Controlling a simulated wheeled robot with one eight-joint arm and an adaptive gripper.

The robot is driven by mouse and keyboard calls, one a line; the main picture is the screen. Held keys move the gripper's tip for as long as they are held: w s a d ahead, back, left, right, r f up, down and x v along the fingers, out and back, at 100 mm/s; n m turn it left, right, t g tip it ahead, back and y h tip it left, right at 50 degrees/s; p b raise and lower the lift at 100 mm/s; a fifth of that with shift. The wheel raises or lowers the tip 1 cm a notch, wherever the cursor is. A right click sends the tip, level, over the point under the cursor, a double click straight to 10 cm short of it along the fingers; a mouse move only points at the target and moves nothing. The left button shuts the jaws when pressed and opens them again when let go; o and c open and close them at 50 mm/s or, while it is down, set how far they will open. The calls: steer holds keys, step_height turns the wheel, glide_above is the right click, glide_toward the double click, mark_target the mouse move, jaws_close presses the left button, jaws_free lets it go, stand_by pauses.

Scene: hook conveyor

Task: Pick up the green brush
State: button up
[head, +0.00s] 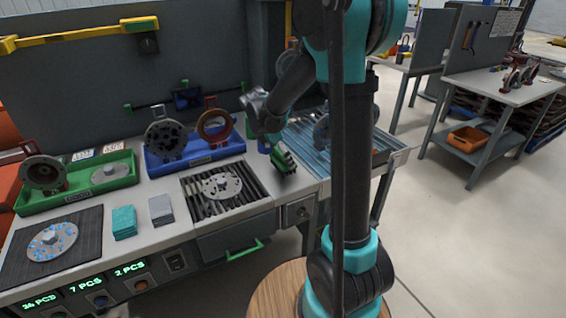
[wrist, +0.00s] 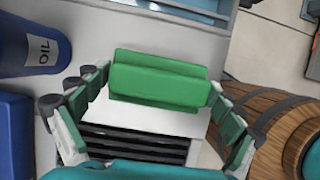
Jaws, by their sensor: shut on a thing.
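The green brush (wrist: 160,80) is a green block, seen in the wrist view between the two fingers of my gripper (wrist: 162,92). The fingers press on its left and right ends, so my gripper is shut on it. In the head view the brush (head: 285,161) shows as a small green and dark piece below my gripper (head: 276,143), by the right end of the workbench. It looks tilted there. I cannot tell clearly whether it touches the bench top.
A blue oil can (wrist: 35,48) stands left of the brush in the wrist view. A slatted tray with a metal disc (head: 222,186) lies left of my gripper. A blue bin (head: 195,157) and a green bin (head: 122,178) stand along the bench.

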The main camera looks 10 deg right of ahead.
step_height(320, 180, up, 18)
steer(key=shift+f, duration=0.2)
